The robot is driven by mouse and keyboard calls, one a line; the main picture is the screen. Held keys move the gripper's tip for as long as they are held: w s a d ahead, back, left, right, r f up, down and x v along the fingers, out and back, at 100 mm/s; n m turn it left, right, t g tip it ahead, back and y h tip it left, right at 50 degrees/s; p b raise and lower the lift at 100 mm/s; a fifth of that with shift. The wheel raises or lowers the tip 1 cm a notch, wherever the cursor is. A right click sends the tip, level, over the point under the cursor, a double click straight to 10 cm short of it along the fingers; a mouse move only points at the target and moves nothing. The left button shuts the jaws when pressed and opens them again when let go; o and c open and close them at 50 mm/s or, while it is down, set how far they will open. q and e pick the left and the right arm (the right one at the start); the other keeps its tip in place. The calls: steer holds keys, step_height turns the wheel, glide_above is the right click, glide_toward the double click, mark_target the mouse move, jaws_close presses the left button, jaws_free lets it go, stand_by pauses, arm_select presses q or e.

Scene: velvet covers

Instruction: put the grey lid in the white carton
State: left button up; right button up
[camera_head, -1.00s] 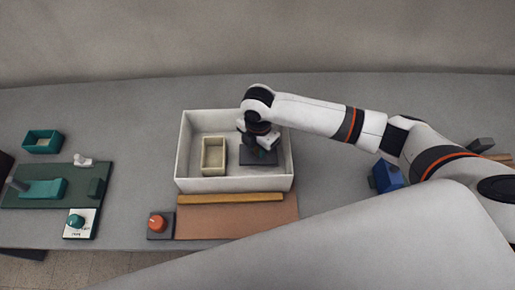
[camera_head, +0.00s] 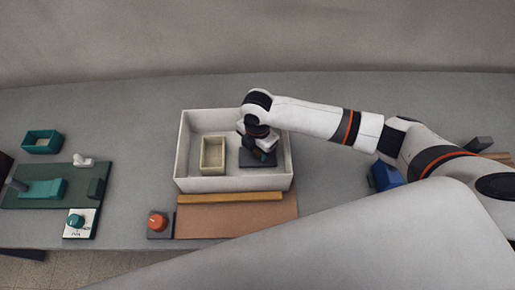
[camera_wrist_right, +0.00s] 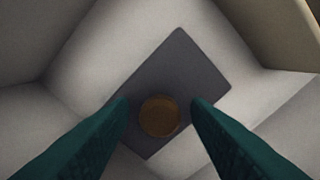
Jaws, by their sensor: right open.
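The white carton (camera_head: 184,150) stands on the grey table. The grey lid (camera_head: 246,160) lies inside it on the right side. In the right wrist view the lid (camera_wrist_right: 180,75) is a dark grey rectangle with a round brown knob (camera_wrist_right: 159,117). My right gripper (camera_head: 262,155) is inside the carton above the lid. In the right wrist view its two teal fingers (camera_wrist_right: 160,108) are spread, with a gap on each side of the knob. In the head view the gripper hides part of the lid. My left gripper is not in view.
A beige open box (camera_head: 214,170) sits in the carton left of the lid. A wooden bar (camera_head: 230,198) and brown mat (camera_head: 235,220) lie in front, beside a red knob (camera_head: 157,222). A green board (camera_head: 75,175) is at left, a blue block (camera_head: 385,176) at right.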

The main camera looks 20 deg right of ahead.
mark_target(257, 151)
step_height(257, 151, up, 12)
stand_by(0.4)
steer(key=shift+f, duration=0.15)
